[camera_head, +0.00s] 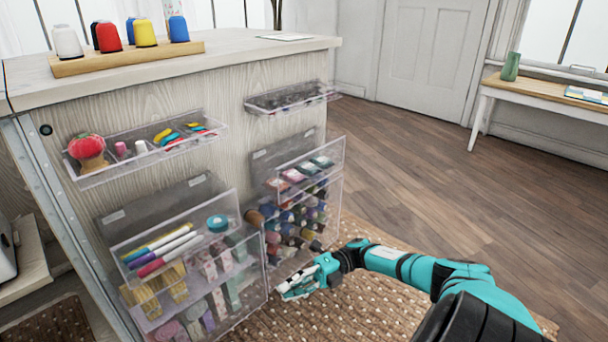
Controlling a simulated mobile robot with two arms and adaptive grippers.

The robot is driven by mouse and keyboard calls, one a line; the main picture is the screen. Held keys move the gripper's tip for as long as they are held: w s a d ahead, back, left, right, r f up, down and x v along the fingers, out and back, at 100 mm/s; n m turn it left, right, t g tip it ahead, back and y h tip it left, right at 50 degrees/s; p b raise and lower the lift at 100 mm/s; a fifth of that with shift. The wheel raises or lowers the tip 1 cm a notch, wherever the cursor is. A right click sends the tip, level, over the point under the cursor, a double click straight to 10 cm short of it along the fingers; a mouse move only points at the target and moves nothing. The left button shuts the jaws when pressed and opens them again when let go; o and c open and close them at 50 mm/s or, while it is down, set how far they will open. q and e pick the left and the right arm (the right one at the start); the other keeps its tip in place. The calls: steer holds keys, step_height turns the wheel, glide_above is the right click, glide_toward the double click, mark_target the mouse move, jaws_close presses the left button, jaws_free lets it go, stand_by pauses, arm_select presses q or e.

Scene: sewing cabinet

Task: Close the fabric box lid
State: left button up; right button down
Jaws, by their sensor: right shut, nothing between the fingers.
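Clear boxes are mounted on the side of the pale wooden cabinet (235,75). The lower left clear box (127,290) holds rolled or folded fabric pieces at its bottom, with pens and tape in the section above. I cannot tell for certain which part is the fabric box lid. A greyish clear panel (150,208) stands tilted behind the pen section. My right gripper (284,292) is shut and empty, low in front of the clear boxes, near the lower edge of the thread box (325,222). I cannot tell whether it touches a box. My left gripper is out of view.
A clear shelf (90,182) with a pincushion is above, and another shelf (290,100) is at upper right. Thread spools stand in a wooden holder (130,60) on top. A woven rug (375,315) lies below. The wooden floor to the right is clear up to a side table (545,100).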

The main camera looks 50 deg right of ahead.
steer(key=w+d+b, duration=0.2)
steer(key=d, duration=0.4)
steer(key=shift+w+d+b, duration=0.35)
steer(key=shift+f, duration=0.1)
